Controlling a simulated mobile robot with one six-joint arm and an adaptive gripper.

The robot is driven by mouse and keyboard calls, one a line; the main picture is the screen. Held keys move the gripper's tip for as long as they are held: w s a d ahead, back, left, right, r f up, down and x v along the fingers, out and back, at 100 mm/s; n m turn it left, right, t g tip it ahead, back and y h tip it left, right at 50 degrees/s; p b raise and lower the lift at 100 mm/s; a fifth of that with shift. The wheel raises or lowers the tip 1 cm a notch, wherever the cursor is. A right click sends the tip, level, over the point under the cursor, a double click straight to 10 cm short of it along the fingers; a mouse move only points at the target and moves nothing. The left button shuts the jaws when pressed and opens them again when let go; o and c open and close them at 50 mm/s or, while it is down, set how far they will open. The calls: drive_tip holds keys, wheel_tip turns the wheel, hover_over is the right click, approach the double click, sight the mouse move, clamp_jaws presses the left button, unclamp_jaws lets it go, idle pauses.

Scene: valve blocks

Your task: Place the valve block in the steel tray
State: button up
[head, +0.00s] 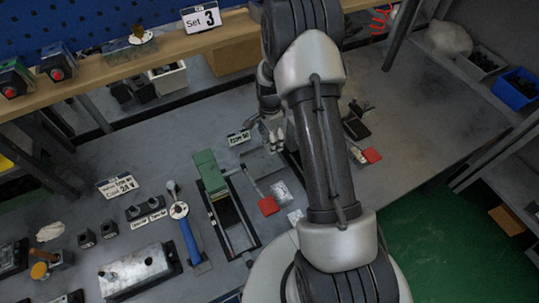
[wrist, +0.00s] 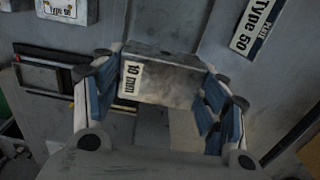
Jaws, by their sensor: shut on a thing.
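My gripper (wrist: 160,92) shows in the wrist view with blue-padded fingers. It is shut on the valve block (wrist: 172,84), a grey metal block with a white "10 mm" label, one finger on each side. In the head view my gripper (head: 271,134) is over the bench, partly behind my arm, and the block cannot be made out there. I cannot pick out the steel tray with certainty in either view. A dark-framed fixture (wrist: 36,77) lies left of the gripper in the wrist view.
A "Type 50" sign (head: 239,137) lies near my gripper and shows in the wrist view (wrist: 257,28). A green-topped fixture (head: 209,171), a blue-handled tool (head: 189,240) and a large metal block (head: 136,271) stand to the left. A shelf edge runs behind.

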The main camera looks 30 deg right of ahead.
sight(270, 160)
wheel_tip(270, 160, down, 10)
drive_tip(key=shift+r+b, duration=0.1)
drive_tip(key=shift+b, duration=0.6)
drive_tip(key=shift+f, duration=0.25)
drive_tip(key=o, duration=1.5)
